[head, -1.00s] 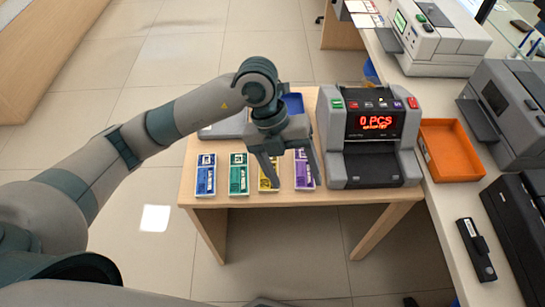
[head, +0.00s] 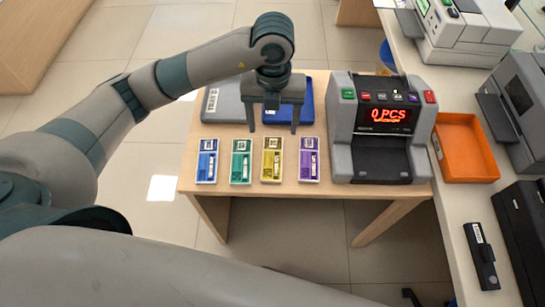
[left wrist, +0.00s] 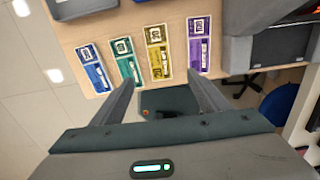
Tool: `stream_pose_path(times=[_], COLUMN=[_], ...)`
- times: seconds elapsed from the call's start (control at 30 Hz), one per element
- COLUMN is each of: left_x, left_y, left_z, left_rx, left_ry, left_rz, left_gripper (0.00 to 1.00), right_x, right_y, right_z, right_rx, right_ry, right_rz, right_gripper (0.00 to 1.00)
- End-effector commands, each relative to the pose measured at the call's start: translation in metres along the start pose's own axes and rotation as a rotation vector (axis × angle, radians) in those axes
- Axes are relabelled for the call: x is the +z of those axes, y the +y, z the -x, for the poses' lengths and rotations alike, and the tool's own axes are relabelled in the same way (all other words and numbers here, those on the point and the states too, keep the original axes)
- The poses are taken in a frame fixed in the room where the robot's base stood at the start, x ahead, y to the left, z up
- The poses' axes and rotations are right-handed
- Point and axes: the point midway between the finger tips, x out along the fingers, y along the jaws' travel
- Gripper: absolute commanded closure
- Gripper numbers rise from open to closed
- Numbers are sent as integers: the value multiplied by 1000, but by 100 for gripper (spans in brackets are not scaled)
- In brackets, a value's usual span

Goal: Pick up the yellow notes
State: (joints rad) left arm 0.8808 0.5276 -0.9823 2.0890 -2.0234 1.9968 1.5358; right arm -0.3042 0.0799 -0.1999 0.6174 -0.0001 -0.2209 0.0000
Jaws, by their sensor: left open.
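The yellow notes (head: 272,160) lie flat on the small wooden table, third in a row of note bundles, between the green notes (head: 241,161) and the purple notes (head: 309,159). The blue notes (head: 206,161) lie at the left end. My left gripper (head: 273,130) is open and empty, with its fingers pointing down just behind the yellow notes in the head view. In the left wrist view the yellow notes (left wrist: 158,52) show beyond the open fingers, apart from them. My right gripper is not in view.
A counting machine (head: 379,130) reading "0 PCS" stands right of the purple notes. A grey tray (head: 222,104) and a blue tray (head: 305,100) lie behind the row. An orange tray (head: 466,148) and other machines stand on the counter at right.

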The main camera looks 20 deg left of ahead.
Motion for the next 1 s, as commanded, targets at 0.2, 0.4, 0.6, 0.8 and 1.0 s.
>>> stream_pose_path(times=[0.2, 0.4, 0.6, 0.8, 1.0], left_x=[-1, -1, -1, 0, 0], left_y=[1, 1, 0, 0, 0], left_z=[-33, -69, -98, -109, -109], left_rx=[3, 2, 1, 0, -1], left_ry=[5, 4, 3, 1, 0], left_rz=[2, 1, 1, -2, -2], left_gripper=[31, 31, 31, 31, 31], right_x=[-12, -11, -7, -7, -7], right_y=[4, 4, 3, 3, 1], right_z=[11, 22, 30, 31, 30], right_rx=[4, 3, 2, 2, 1], right_ry=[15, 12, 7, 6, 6], right_rz=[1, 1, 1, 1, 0], right_gripper=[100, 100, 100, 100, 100])
